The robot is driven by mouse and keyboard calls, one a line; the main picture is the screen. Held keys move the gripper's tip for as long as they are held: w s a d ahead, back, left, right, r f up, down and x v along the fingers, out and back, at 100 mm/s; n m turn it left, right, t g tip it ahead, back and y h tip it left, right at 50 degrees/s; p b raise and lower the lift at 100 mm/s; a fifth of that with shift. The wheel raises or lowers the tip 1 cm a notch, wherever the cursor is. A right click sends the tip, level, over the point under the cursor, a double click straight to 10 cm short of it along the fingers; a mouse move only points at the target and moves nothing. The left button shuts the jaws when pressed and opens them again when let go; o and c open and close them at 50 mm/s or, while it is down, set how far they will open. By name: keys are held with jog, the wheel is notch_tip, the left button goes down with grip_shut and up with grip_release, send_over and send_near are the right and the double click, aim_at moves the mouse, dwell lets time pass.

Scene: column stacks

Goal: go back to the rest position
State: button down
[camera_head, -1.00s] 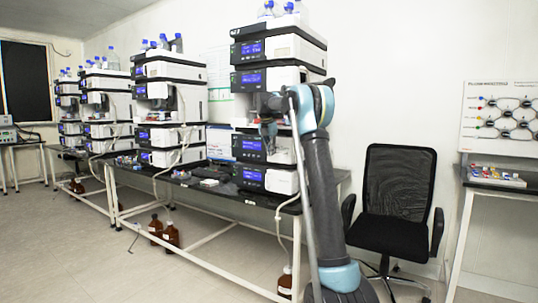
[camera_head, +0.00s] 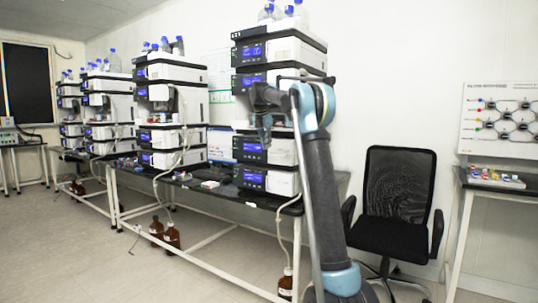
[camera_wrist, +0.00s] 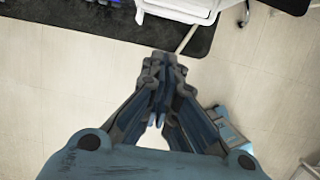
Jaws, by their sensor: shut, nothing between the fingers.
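My gripper (camera_wrist: 160,118) is shut and empty in the wrist view, pointing down above the pale tiled floor just off the edge of the black bench. In the head view my gripper (camera_head: 265,140) hangs from the folded arm in front of the nearest column stack (camera_head: 280,48), between its upper and lower units. Its fingertips are small and dark there. Whether it touches the stack cannot be told from this view, but it looks apart in the wrist view.
More column stacks (camera_head: 165,75) stand along the black bench (camera_head: 225,190). Brown bottles (camera_head: 172,236) are on the floor below. A black office chair (camera_head: 394,205) stands right of my arm. The floor (camera_head: 130,275) at front left is clear.

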jog(key=v, duration=0.5)
jog(key=s+d+f+m, duration=0.1)
jog(key=s+d+m, duration=0.25)
jog(key=s, duration=0.35)
jog(key=s+d+f+m, duration=0.1)
jog(key=s+d+m, duration=0.25)
jog(key=s, duration=0.35)
jog(key=s+d+f+m+y, duration=0.15)
jog(key=s+f+m, duration=0.25)
jog(key=s, duration=0.5)
jog(key=s+d+f+m, duration=0.3)
jog(key=s+f+m, duration=0.1)
jog(key=s, duration=0.4)
jog(key=s+d+f+m, duration=0.3)
jog(key=s+f+m, duration=1)
jog(key=s+f, duration=1.4)
jog(key=shift+s+f+m+g, duration=0.3)
jog(key=shift+f+m, duration=0.1)
jog(key=shift+f, duration=0.5)
jog(key=shift+d+y, duration=0.1)
jog(key=shift+y, duration=0.15)
